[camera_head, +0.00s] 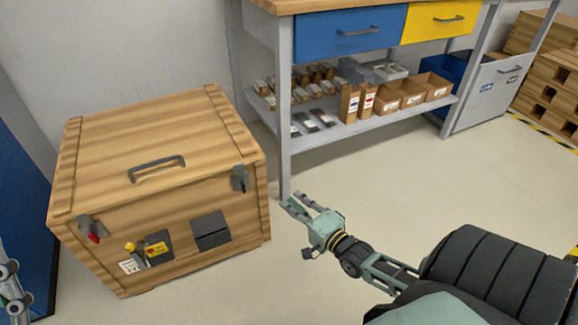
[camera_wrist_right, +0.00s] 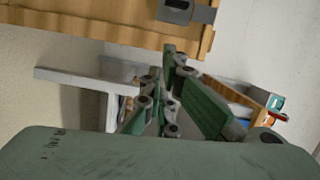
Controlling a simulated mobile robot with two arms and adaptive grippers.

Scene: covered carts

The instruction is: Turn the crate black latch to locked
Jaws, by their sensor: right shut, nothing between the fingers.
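The wooden crate (camera_head: 150,180) stands on the floor at the left in the head view, lid down. Its black latch (camera_head: 239,179) is at the right end of the front, near the lid edge; it also shows at the top of the wrist view (camera_wrist_right: 187,11). I cannot tell its lock setting for sure. A second latch with a red tip (camera_head: 91,229) is at the front's left end. My right gripper (camera_head: 298,203) is shut and empty, to the right of the crate and apart from the latch. Part of my left arm shows at the left edge; its jaw state is unclear.
A grey lid handle (camera_head: 157,168) sticks up on the crate. A workbench with a lower shelf (camera_head: 375,119) of small boxes stands behind, its leg (camera_head: 284,150) close to the right gripper. A blue panel (camera_head: 25,200) is at the left. Floor is open at right.

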